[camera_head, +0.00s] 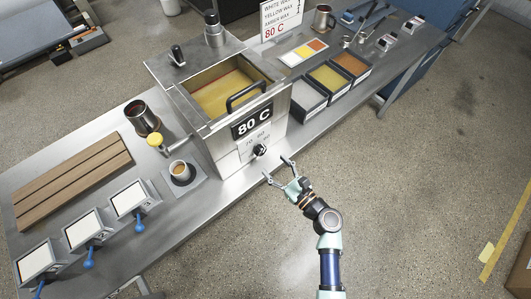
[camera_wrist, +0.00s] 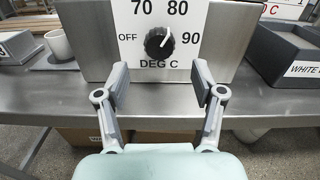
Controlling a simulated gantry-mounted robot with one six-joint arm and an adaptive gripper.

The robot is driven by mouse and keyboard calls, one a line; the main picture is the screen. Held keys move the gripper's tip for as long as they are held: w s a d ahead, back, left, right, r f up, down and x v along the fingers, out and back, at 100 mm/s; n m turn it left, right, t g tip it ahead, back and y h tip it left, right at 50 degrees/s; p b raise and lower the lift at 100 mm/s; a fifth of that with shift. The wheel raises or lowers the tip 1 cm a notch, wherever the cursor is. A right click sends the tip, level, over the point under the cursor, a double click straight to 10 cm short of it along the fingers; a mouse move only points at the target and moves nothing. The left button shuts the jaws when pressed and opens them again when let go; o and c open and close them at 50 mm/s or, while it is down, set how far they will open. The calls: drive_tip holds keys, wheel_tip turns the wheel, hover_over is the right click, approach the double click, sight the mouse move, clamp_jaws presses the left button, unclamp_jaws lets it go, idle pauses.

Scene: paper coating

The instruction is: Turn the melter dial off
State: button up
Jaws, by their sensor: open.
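The melter (camera_head: 217,95) is a steel box with yellow contents and an 80 C display, standing on the steel bench. Its black dial (camera_head: 260,150) is on the lower front face. In the wrist view the dial (camera_wrist: 159,43) has a white pointer tilted up and right, toward the 80 side, away from OFF at the left. My gripper (camera_head: 277,170) is open in front of the dial and apart from it. In the wrist view its two fingers (camera_wrist: 160,77) are spread either side of and below the dial, with nothing between them.
Wax trays (camera_head: 307,97) stand to the right. The bench's front edge (camera_wrist: 160,108) runs below the dial.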

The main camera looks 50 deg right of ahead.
sight(263, 152)
drive_tip(key=w, duration=0.5)
drive_tip(key=w+d+b, duration=0.1)
drive_tip(key=w, duration=0.1)
drive_tip(key=shift+w, duration=0.15)
drive_tip(key=c, duration=1.1)
